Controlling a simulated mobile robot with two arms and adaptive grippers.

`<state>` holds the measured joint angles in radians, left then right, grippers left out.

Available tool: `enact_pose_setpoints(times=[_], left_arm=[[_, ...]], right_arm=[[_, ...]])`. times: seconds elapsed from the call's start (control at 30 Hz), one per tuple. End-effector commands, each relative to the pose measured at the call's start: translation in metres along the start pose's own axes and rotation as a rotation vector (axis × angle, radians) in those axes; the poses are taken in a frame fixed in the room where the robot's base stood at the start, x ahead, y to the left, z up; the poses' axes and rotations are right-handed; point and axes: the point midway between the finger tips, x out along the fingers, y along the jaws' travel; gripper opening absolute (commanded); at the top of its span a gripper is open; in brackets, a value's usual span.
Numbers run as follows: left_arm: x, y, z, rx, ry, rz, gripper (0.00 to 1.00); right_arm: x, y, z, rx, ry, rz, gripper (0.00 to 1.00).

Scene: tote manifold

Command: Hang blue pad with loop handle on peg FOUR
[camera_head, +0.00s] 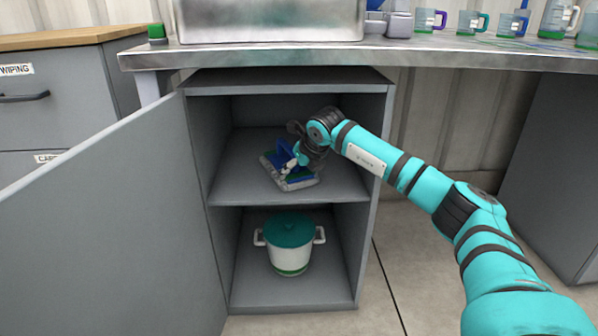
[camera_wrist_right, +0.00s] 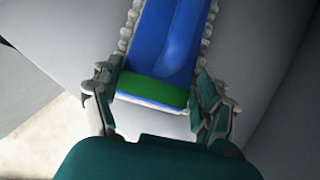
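The blue pad (camera_head: 281,154) lies on the upper shelf (camera_head: 235,188) of an open grey cabinet. It has a grey fringed edge and a green band. In the right wrist view the blue pad (camera_wrist_right: 160,45) runs away from me, its green-banded end nearest. My right gripper (camera_head: 294,162) reaches into the cabinet over the pad and partly hides it. In the wrist view the fingers of my right gripper (camera_wrist_right: 157,82) are spread, one at each side of the pad's near end. Whether they touch it I cannot tell. Peg FOUR and my left gripper are not in view.
A white pot with a teal lid (camera_head: 290,235) stands on the cabinet floor. The cabinet door (camera_head: 110,225) is swung open to the left. Cabinet walls and top enclose the shelf closely. The metal counter above holds several cups (camera_head: 470,20) and a steel basin (camera_head: 270,20).

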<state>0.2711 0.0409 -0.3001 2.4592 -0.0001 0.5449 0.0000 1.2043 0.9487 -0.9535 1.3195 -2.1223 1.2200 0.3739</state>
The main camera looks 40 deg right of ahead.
Motion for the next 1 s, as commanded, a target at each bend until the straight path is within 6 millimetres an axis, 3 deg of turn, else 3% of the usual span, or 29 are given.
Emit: enact_pose_setpoints(times=[0.03,0.17,0.47,0.57,0.8,1.0], left_arm=[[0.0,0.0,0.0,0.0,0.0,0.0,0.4],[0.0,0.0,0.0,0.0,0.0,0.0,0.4],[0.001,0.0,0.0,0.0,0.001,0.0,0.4],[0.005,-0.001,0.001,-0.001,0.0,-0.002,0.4],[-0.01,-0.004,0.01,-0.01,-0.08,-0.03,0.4],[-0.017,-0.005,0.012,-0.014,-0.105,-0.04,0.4]], right_arm=[[0.001,0.0,-0.001,0.0,0.002,0.0,0.83],[0.0,0.0,-0.001,0.0,0.002,0.0,0.99],[-0.002,0.0,0.0,0.0,0.0,0.0,0.99],[-0.013,-0.001,0.002,0.0,0.0,0.0,0.99],[-0.054,-0.001,0.002,-0.002,0.0,-0.002,0.99],[-0.072,0.003,0.0,-0.004,0.003,0.008,0.99]])
